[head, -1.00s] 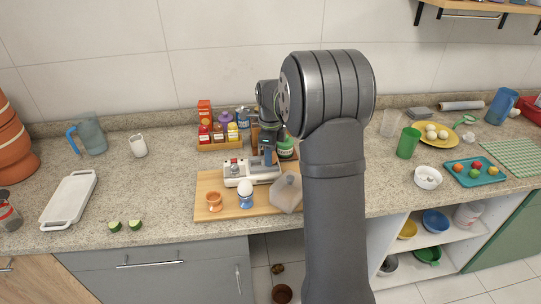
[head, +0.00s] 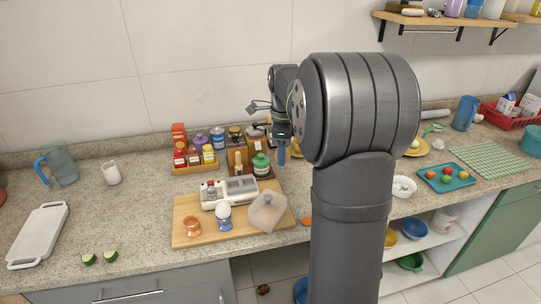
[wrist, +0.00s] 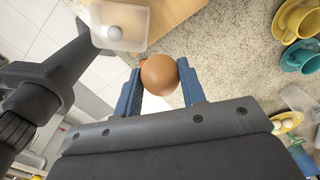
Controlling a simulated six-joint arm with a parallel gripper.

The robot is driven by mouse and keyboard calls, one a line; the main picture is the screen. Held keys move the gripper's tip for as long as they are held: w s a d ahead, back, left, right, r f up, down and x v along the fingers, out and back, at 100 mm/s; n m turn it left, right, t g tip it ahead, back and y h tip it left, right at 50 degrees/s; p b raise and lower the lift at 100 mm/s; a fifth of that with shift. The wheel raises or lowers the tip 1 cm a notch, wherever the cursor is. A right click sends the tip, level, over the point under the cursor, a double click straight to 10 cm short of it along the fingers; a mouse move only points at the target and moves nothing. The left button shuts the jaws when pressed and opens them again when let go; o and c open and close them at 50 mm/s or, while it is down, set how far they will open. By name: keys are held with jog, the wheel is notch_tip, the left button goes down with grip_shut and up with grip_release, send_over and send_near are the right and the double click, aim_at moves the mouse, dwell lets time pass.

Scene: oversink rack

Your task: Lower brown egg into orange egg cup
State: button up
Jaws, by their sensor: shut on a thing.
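The brown egg (wrist: 159,75) is held between the two blue fingertips of my gripper (wrist: 160,83) in the wrist view. In the head view my gripper (head: 282,153) hangs above the counter, to the right of and beyond the wooden board; I cannot clearly make out the egg there. The orange egg cup (head: 193,227) stands upright at the front left of the board, and no egg shows in it. My gripper is well apart from it.
The wooden board (head: 183,205) also bears a blue egg cup (head: 224,224) with a white egg (head: 224,210), a white appliance (head: 230,194) and a translucent grey block-like container (head: 267,212). A spice tray (head: 195,165) stands behind. Lime halves (head: 100,258) lie at the left front.

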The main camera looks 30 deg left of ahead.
jog(key=shift+s+r, duration=0.25)
jog(key=shift+s, duration=0.05)
jog(key=s+a+f, duration=0.3)
jog(key=s+a, duration=0.4)
jog(key=s, duration=0.4)
jog(key=s+a+f, duration=0.3)
jog(key=s+a, duration=0.5)
jog(key=s, duration=0.4)
jog(key=shift+a, duration=0.25)
jog(key=shift+f, duration=0.75)
jog(key=shift+f, duration=2.35)
dwell(0.7)
